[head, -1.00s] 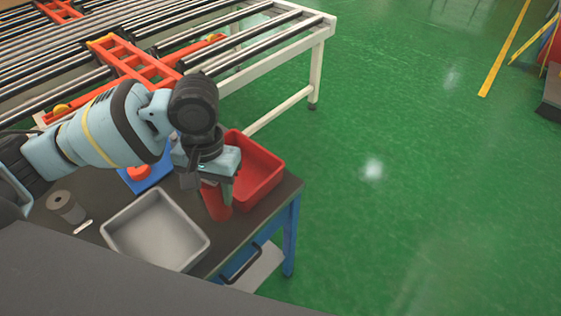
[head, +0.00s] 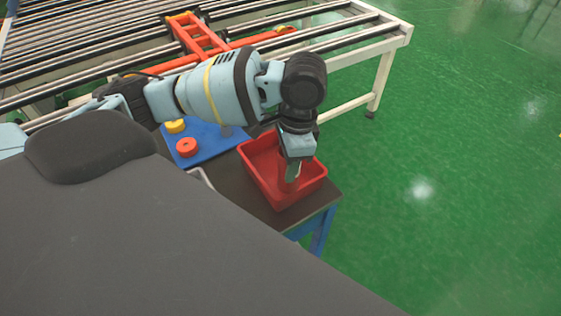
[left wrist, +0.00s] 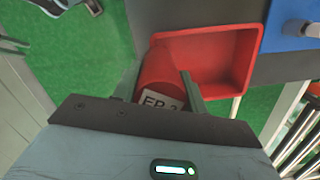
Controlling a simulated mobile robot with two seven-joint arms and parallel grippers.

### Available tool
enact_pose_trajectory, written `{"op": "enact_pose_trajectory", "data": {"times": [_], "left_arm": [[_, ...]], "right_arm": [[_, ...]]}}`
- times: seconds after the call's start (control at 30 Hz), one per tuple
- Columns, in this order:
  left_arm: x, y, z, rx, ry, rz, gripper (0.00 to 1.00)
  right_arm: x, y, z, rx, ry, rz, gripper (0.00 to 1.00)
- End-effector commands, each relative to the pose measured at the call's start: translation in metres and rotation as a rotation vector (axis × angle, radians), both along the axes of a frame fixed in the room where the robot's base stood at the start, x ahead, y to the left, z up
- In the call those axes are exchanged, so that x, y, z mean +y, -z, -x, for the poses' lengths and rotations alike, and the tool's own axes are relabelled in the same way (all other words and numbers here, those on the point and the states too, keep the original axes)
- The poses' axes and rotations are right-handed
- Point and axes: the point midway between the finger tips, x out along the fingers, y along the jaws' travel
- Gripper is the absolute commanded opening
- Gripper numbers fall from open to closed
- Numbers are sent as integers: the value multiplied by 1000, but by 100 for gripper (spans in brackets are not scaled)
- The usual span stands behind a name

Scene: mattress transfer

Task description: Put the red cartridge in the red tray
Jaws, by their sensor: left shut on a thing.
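The red cartridge (left wrist: 160,78) is a red cylinder with a white label, partly hidden by the gripper in the left wrist view. My left gripper (head: 292,172) is shut on it, pointing down. In the head view the cartridge (head: 287,184) shows low between the fingers, over the inside of the red tray. The red tray (head: 262,186) is an open rectangular bin on the dark table; it also shows in the left wrist view (left wrist: 246,60). I cannot tell whether the cartridge touches the tray floor. My right gripper is not in view.
A blue board (head: 213,148) with an orange ring (head: 187,147) and a yellow ring (head: 175,126) lies left of the tray. A grey tray's rim (head: 201,177) shows nearer. A roller conveyor (head: 120,50) stands behind. The table's right edge is close to the red tray.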

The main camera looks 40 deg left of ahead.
Motion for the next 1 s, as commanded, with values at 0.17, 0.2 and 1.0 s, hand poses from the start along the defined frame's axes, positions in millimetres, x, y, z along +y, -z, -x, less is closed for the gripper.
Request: {"op": "enact_pose_trajectory", "data": {"times": [0.17,0.2,1.0], "left_arm": [[8,-3,-12,-2,311,0,15],[10,-4,-15,-2,382,0,15],[55,-13,-63,-1,1772,-2,15]], "right_arm": [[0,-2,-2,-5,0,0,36],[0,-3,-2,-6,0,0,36],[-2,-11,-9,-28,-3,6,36]]}}
